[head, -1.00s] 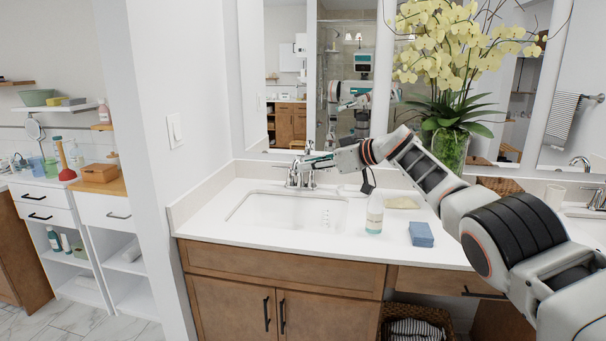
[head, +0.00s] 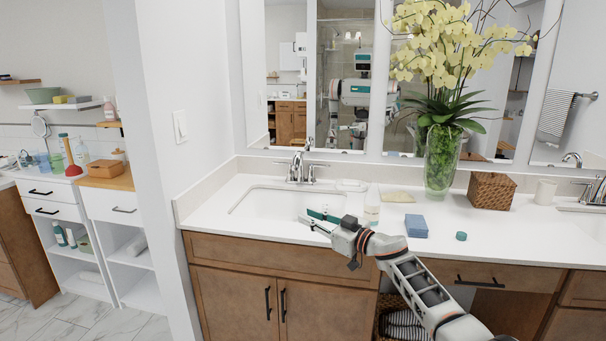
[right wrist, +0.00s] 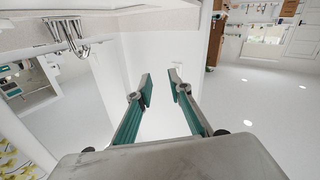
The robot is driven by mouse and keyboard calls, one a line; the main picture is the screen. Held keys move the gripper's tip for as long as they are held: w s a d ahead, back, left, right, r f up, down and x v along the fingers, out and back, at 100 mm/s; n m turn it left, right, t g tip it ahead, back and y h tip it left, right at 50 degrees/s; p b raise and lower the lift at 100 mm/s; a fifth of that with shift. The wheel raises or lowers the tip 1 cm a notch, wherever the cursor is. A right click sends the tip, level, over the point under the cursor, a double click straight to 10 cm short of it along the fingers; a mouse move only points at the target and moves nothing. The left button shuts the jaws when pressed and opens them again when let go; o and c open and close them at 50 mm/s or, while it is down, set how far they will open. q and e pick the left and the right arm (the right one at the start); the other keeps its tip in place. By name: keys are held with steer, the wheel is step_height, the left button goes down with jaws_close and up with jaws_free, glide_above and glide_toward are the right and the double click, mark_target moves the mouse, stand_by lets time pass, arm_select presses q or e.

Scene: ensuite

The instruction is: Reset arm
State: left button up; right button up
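My right gripper (head: 318,222) is over the front part of the white sink (head: 265,204) in the head view, with its arm coming in from the lower right. In the right wrist view its two teal-lined fingers (right wrist: 160,92) stand apart with nothing between them. The chrome faucet (head: 297,168) is behind the sink, clear of the gripper; it also shows in the right wrist view (right wrist: 68,42). My left gripper cannot be made out directly in either view.
A soap bottle (head: 372,208) stands close behind the right wrist. A blue sponge block (head: 416,226), a small teal lid (head: 461,236), a woven box (head: 491,191) and a vase of orchids (head: 441,160) are on the counter (head: 530,228). A wall (head: 165,90) bounds the sink on the left.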

steer(key=s+d+f+m+t+h, duration=0.1)
steer(key=s+d+f+m+h, duration=0.2)
steer(key=s+f, duration=0.5)
steer(key=s+d+f+m+t+h, duration=0.1)
steer(key=s+d+f+t+h, duration=0.1)
steer(key=s+d+f, duration=0.55)
steer(key=s+d+f+m+t+h, duration=0.1)
steer(key=s+d+f+m+h, duration=0.3)
steer(key=f, duration=0.6)
steer(key=s+d+f+g, duration=0.1)
steer(key=s+f, duration=0.3)
steer(key=s, duration=0.6)
steer(key=s+d+f+g+h, duration=0.1)
steer(key=s+f+g, duration=0.1)
steer(key=s, duration=0.9)
steer(key=s+d+f+n+g, duration=0.1)
steer(key=s+f, duration=0.4)
steer(key=s, duration=0.6)
steer(key=shift+d+f+g+h, duration=0.2)
steer(key=shift+f+g+h, duration=0.15)
steer(key=shift+g, duration=0.35)
